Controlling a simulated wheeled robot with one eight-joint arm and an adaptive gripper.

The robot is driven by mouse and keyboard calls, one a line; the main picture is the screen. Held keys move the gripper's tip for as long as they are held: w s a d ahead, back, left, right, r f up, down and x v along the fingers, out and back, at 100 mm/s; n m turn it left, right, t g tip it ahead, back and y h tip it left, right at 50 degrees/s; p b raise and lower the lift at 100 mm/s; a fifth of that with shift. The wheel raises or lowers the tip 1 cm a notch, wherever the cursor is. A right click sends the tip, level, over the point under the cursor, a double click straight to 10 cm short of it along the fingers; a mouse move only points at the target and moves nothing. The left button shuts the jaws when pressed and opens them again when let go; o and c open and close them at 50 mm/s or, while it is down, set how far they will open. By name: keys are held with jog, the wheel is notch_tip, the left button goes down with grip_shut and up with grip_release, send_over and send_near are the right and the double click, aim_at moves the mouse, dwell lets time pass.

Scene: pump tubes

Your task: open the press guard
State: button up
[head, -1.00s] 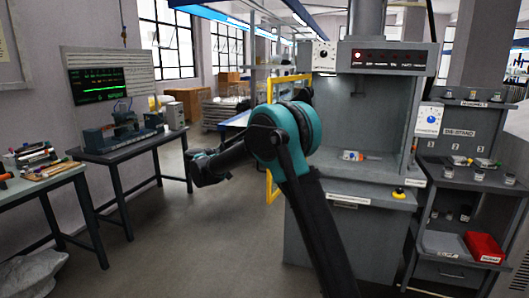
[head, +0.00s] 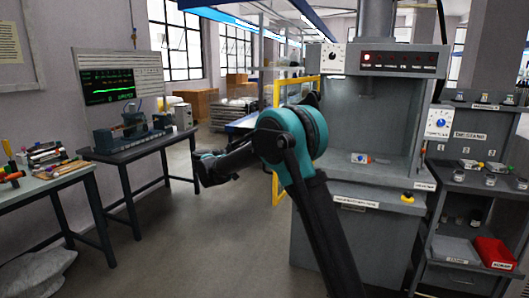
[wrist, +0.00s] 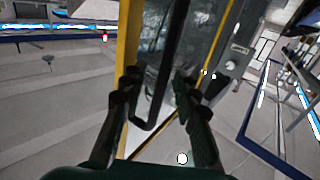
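The press guard is a yellow-framed clear panel (head: 276,92) at the left side of the grey press (head: 375,125), standing swung out from its front. My arm hides part of it in the head view. In the wrist view its yellow frame (wrist: 127,38) runs down left of centre, with a dark bar handle (wrist: 172,65) on the panel. My gripper (wrist: 155,88) is open, one finger on each side of the handle's lower part. Contact between fingers and handle cannot be told.
The press front is uncovered, with a small object on its bed (head: 361,158). A die stand (head: 470,150) with a red bin (head: 494,253) is at the right. A bench with instruments (head: 150,142) and a tool table (head: 45,185) stand left. The floor between is free.

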jog(key=v, duration=1.2)
jog(key=shift+s, duration=0.1)
